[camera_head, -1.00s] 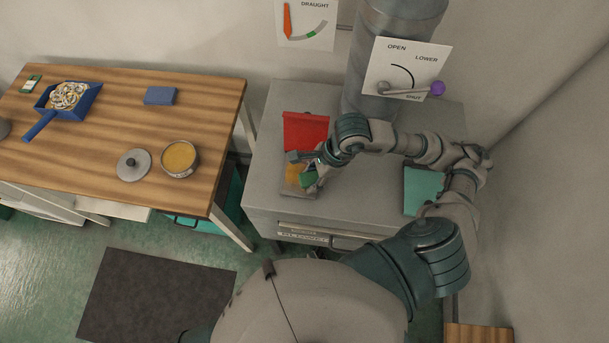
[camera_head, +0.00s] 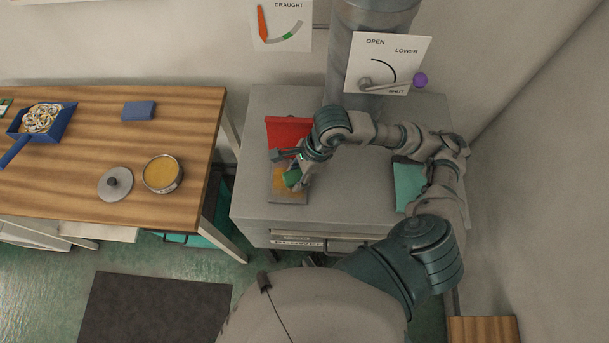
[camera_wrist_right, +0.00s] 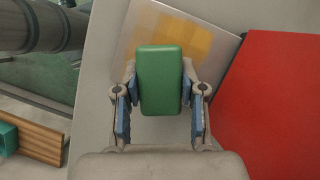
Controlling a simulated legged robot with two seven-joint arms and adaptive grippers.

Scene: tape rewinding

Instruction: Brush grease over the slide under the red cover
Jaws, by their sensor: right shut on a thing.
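The red cover (camera_head: 288,131) stands raised at the back of a flat grey plate, the slide (camera_head: 286,196), on top of the grey cabinet. A yellow-orange patch (camera_head: 280,180) lies on the slide; it also shows blocky in the right wrist view (camera_wrist_right: 193,45). My right gripper (camera_head: 296,173) is shut on a green block-like thing (camera_head: 290,179), likely the brush's handle. It holds this over the slide, in front of the cover. In the right wrist view the green thing (camera_wrist_right: 161,80) sits between both fingers, its underside hidden. I cannot tell whether it touches the slide. My left gripper is out of view.
A teal pad (camera_head: 408,187) lies on the cabinet (camera_head: 345,205) to the right. A lever (camera_head: 395,84) on a panel is behind my arm. On the wooden table (camera_head: 95,195) are an open tin (camera_head: 162,173), a lid (camera_head: 115,184), a blue block (camera_head: 138,111) and a blue dustpan (camera_head: 58,122).

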